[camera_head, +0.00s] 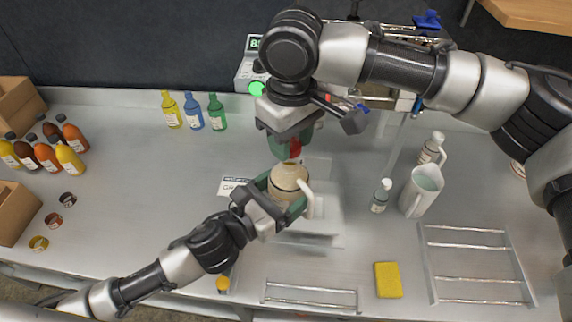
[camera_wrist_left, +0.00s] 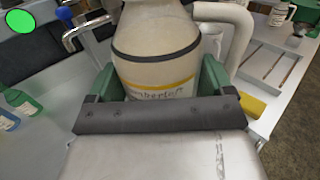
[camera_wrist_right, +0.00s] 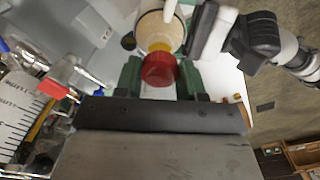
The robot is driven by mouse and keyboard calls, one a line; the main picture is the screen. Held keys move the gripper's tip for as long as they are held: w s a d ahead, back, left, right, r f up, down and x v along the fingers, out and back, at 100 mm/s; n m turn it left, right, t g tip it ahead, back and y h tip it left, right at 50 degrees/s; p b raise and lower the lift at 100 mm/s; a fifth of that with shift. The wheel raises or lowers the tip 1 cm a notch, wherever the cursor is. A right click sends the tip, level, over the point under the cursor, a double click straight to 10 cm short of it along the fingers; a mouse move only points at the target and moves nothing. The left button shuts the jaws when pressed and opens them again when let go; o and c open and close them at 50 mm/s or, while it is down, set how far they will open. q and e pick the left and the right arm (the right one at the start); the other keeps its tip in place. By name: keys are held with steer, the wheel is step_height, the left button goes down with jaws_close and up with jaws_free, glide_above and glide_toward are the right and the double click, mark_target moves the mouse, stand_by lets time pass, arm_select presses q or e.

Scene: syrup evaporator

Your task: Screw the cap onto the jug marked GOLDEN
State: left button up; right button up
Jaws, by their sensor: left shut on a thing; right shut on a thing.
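A cream jug (camera_head: 288,181) with a white handle stands in the middle of the steel counter. My left gripper (camera_head: 284,190) is shut around its body. In the left wrist view the jug (camera_wrist_left: 158,60) shows a dark band and a label with a yellow stripe; I cannot read GOLDEN on it. My right gripper (camera_head: 291,143) is shut on a red cap (camera_head: 294,149), directly over the jug's mouth. In the right wrist view the red cap (camera_wrist_right: 160,70) is between the green fingers, by the jug's yellowish neck (camera_wrist_right: 160,47). I cannot tell whether cap and neck touch.
Yellow, blue and green bottles (camera_head: 192,112) stand at the back left. Several brown and orange bottles (camera_head: 46,153) and loose rings (camera_head: 54,219) are farther left. A white pitcher (camera_head: 422,190) and small bottle (camera_head: 381,196) stand right. A yellow sponge (camera_head: 388,280) lies near the front.

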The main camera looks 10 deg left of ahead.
arm_select(q)
steer(key=shift+r, duration=0.1)
arm_select(e)
steer(key=shift+f, duration=0.85)
steer(key=shift+f, duration=0.6)
arm_select(q)
steer(key=c, duration=0.4)
arm_select(e)
steer(key=m, duration=1.1)
steer(key=shift+a, duration=0.1)
steer(key=m, duration=0.6)
steer(key=shift+m, duration=0.4)
steer(key=m, duration=0.4)
steer(key=shift+m, duration=0.3)
arm_select(q)
steer(key=shift+s, duration=0.1)
arm_select(e)
steer(key=m, duration=0.3)
steer(key=shift+w, duration=0.15)
